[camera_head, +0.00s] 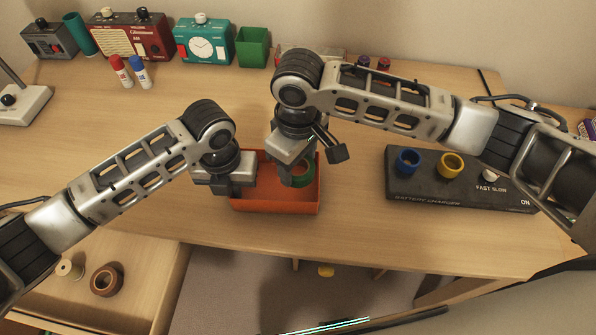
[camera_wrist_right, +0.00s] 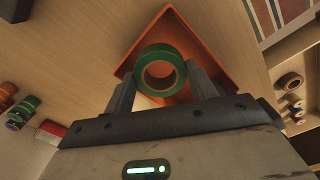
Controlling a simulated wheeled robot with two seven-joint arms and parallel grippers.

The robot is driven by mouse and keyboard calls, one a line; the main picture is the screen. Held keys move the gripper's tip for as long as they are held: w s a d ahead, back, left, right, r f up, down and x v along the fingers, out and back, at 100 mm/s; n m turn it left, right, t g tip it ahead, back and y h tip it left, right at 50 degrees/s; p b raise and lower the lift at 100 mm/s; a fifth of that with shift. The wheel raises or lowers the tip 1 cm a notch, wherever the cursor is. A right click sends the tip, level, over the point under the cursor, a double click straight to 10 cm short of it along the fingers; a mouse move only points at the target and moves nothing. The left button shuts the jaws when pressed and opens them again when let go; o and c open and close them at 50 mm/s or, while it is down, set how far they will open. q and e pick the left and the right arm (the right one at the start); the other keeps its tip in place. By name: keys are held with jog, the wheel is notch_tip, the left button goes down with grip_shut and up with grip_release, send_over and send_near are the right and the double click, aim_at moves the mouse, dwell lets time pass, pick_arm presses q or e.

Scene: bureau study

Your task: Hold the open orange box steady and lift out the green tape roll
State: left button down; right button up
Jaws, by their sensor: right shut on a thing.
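The orange box (camera_head: 275,205) is open and sits near the front edge of the desk. It also shows behind the tape in the right wrist view (camera_wrist_right: 198,52). The green tape roll (camera_wrist_right: 160,56) is between the fingers of my right gripper (camera_wrist_right: 160,88), which is shut on it. In the head view the roll (camera_head: 303,178) shows within the box outline, partly hidden by my right gripper (camera_head: 292,175). I cannot tell whether it touches the box floor. My left gripper (camera_head: 228,186) is at the box's left wall; its fingertips are too unclear to tell open from shut.
A black battery charger (camera_head: 460,197) with coloured rings stands right of the box. Glue sticks (camera_head: 131,72), a radio (camera_head: 132,38), a teal clock (camera_head: 206,43) and a green cup (camera_head: 253,47) are at the back. An open drawer (camera_head: 140,285) holds a brown tape roll (camera_head: 106,280).

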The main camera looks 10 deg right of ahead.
notch_tip(320, 180, up, 5)
jog(key=shift+f, duration=0.15)
pick_arm(q)
jog(key=c, duration=1.6)
grip_release()
jog(key=shift+r, duration=0.1)
notch_tip(320, 180, up, 12)
jog(key=shift+f, duration=0.1)
jog(key=shift+s, duration=0.1)
